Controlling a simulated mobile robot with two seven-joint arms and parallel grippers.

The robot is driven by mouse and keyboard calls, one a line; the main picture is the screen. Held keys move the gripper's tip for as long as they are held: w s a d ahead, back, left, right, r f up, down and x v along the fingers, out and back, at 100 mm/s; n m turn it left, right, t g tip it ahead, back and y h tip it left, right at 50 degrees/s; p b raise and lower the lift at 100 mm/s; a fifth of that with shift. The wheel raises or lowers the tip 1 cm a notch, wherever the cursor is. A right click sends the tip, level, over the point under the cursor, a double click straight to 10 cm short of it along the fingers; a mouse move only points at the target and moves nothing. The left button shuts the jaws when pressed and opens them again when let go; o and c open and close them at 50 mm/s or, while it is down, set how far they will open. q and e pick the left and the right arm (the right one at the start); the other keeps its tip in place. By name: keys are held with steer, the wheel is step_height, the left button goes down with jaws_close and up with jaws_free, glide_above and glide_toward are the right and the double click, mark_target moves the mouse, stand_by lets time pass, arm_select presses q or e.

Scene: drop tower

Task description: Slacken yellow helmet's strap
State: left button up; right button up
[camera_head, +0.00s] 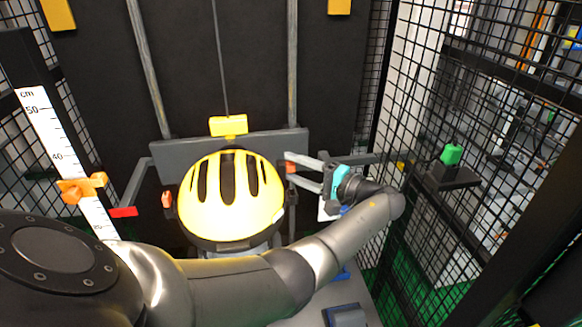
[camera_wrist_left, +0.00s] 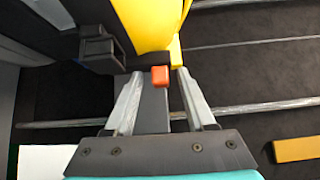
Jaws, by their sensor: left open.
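The yellow helmet (camera_head: 232,203) with dark vent slots sits upright in front of a grey crossbar (camera_head: 180,150). Its yellow shell (camera_wrist_left: 150,22) fills the top middle of the left wrist view. No strap can be clearly made out. A small orange-red tab (camera_head: 290,163) is at the helmet's right side, and another (camera_head: 166,199) is at its left. My left gripper (camera_head: 296,172) reaches in from the right, fingers pointing at the helmet. In the wrist view its fingers (camera_wrist_left: 158,80) are apart, with the orange-red tab (camera_wrist_left: 160,76) between their tips. Contact cannot be told. My right gripper is not in view.
A yellow block (camera_head: 229,125) on a cable is above the helmet. A cm scale (camera_head: 52,140) with an orange slider (camera_head: 81,188) stands at left. A green button (camera_head: 451,154) on a dark stand is at right, beside black mesh fencing (camera_head: 505,130).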

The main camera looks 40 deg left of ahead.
arm_select(q)
steer(key=d, duration=0.6)
steer(key=shift+w+b, duration=0.3)
steer(key=shift+w, duration=0.05)
steer(key=shift+r, duration=0.1)
